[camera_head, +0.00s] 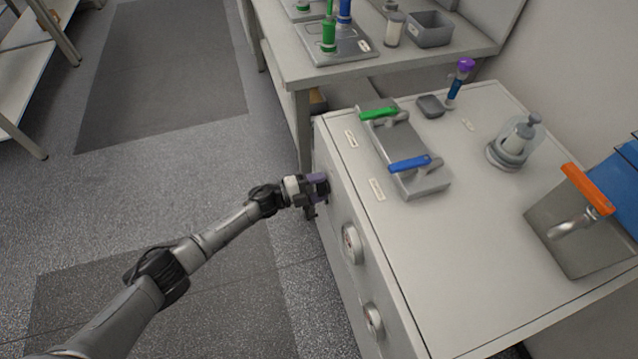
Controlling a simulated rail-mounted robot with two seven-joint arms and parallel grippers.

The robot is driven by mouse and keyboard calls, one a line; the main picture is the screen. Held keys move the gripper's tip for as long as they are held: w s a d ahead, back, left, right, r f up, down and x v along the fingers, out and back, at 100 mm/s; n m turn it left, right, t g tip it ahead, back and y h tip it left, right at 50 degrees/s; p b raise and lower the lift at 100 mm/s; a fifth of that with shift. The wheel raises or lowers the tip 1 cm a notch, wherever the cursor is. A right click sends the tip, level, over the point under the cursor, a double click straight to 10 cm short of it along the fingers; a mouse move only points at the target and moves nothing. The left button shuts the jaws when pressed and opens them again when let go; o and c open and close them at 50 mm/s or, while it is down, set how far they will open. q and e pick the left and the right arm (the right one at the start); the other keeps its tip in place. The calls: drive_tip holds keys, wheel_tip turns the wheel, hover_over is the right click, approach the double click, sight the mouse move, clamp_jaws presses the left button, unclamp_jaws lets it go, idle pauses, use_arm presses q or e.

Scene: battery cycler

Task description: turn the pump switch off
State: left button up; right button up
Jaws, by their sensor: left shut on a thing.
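My left gripper (318,187) reaches in from the left and meets the front panel (335,203) of the grey-white cabinet near its far end. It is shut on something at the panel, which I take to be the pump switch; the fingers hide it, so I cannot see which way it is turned. Two round dials, a nearer one (373,320) and a middle one (351,243), sit on the same panel, closer to me. My right gripper is not in view.
On the cabinet top (470,260) stand a grey block with a green-handled valve (378,113) and a blue-handled valve (409,163), a flask (518,140), and a box with an orange handle (588,189). A workbench (290,70) adjoins behind. The floor left of the cabinet is clear.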

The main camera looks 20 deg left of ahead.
use_arm(q)
drive_tip(key=shift+n, duration=0.6)
drive_tip(key=o, duration=0.9)
drive_tip(key=shift+a+p, duration=0.15)
drive_tip(key=shift+p, duration=0.15)
drive_tip(key=p+v, duration=0.3)
drive_tip(key=v, duration=1)
drive_tip(key=shift+s+a, duration=0.25)
